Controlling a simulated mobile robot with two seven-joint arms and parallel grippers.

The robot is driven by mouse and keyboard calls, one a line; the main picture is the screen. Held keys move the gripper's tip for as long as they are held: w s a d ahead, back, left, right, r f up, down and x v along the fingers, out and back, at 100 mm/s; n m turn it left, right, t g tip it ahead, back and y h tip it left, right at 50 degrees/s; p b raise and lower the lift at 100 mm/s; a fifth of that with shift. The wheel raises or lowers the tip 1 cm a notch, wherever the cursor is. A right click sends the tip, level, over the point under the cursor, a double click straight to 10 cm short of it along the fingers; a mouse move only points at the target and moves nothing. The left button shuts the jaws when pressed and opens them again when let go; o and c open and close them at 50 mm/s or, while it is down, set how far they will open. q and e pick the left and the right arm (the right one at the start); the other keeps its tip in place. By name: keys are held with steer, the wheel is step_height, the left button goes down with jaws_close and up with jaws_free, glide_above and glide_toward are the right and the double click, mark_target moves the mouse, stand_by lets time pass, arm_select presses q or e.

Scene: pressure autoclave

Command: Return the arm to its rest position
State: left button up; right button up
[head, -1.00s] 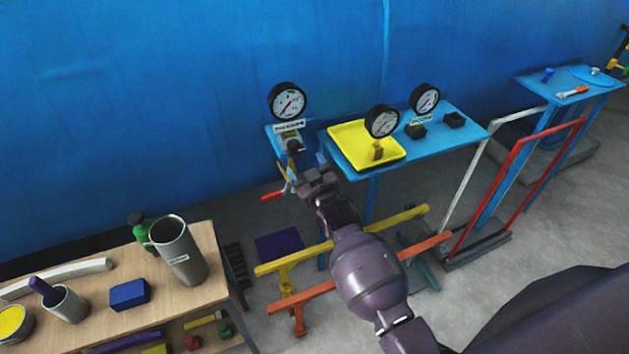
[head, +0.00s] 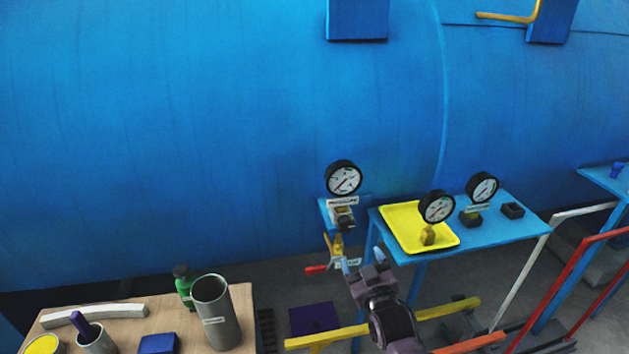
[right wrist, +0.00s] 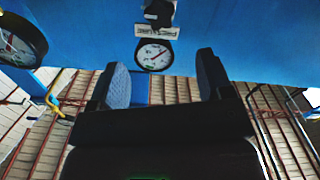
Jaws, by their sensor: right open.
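My right arm comes in from the bottom of the head view. Its gripper (head: 362,260) is open and empty, in front of the left end of the small blue table (head: 490,240). It lies below the round white-faced gauge (head: 343,178) on the blue mount. In the right wrist view the two fingers (right wrist: 164,80) stand wide apart. A gauge (right wrist: 154,55) shows behind the gap between them, with nothing gripped. A valve with a red handle (head: 317,269) is just left of the gripper in the head view. My left gripper is not in view.
A yellow tray (head: 400,218) with a gauge (head: 437,207) sits on the blue table; another gauge (head: 482,187) stands right of it. A wooden bench (head: 245,305) holds a metal cylinder (head: 215,315) and a green bottle (head: 184,285). Yellow (head: 448,308) and red rails stand low.

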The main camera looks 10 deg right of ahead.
steer(key=s+d+f+m+g, duration=0.1)
steer(key=s+d+f+g, duration=0.1)
steer(key=s+f, duration=0.3)
steer(key=s+d+f+m+g+b, duration=0.1)
steer(key=s+f, duration=0.4)
steer(key=s, duration=0.7)
steer(key=s+d+f+g+b, duration=0.1)
steer(key=s+d+f+g, duration=0.2)
steer(key=s+f, duration=0.3)
steer(key=s+d, duration=0.1)
steer(key=s, duration=0.1)
steer(key=shift+s+m+h, duration=0.35)
steer(key=shift+m+h, duration=0.05)
